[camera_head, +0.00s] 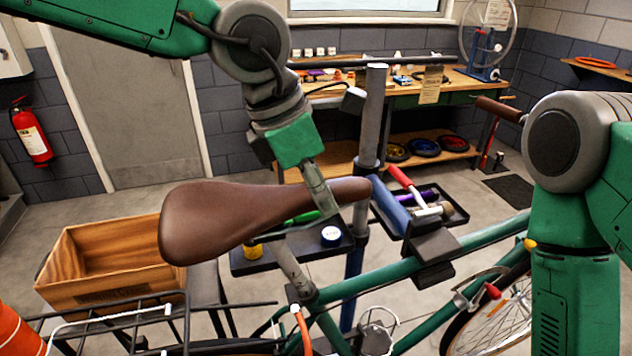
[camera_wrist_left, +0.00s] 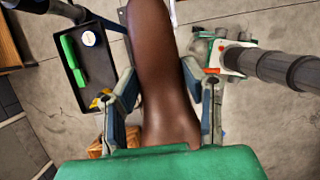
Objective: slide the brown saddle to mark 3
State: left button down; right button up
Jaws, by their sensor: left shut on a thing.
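The brown saddle (camera_head: 225,215) sits above the green bike frame (camera_head: 420,265), its wide end at the left and its nose at the right. It also fills the middle of the left wrist view (camera_wrist_left: 160,60). My left gripper (camera_head: 322,192) is shut on the saddle near its nose, and in the wrist view its fingers (camera_wrist_left: 166,100) lie on either side of it. The seat post (camera_head: 290,268) shows below the saddle. The rails and any numbered marks are hidden or too small to read. My right arm is at the right; its gripper is outside the view.
A grey stand post (camera_head: 374,120) with a clamp (camera_head: 430,250) rises close to the saddle nose. A dark tool tray (camera_head: 290,257) lies below the saddle, another tray (camera_head: 455,217) to the right. A wooden crate (camera_head: 110,260) stands at the left. A workbench (camera_head: 455,80) is behind.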

pick_arm(q)
jog(key=shift+w+d+r, duration=0.15)
jog(key=shift+d+r, duration=0.15)
jog(key=shift+r, duration=0.3)
jog(key=c, duration=1.2)
grip_release()
jog(key=shift+o, duration=1)
jog(key=shift+w+d+f, duration=0.1)
jog(key=shift+w+f, duration=0.05)
jog(key=shift+d+f, duration=0.15)
jog(key=shift+d, duration=0.3)
jog(key=v, duration=1.1)
jog(key=shift+a+f, duration=0.1)
jog(key=shift+a, duration=0.3)
jog(key=shift+d+r, duration=0.5)
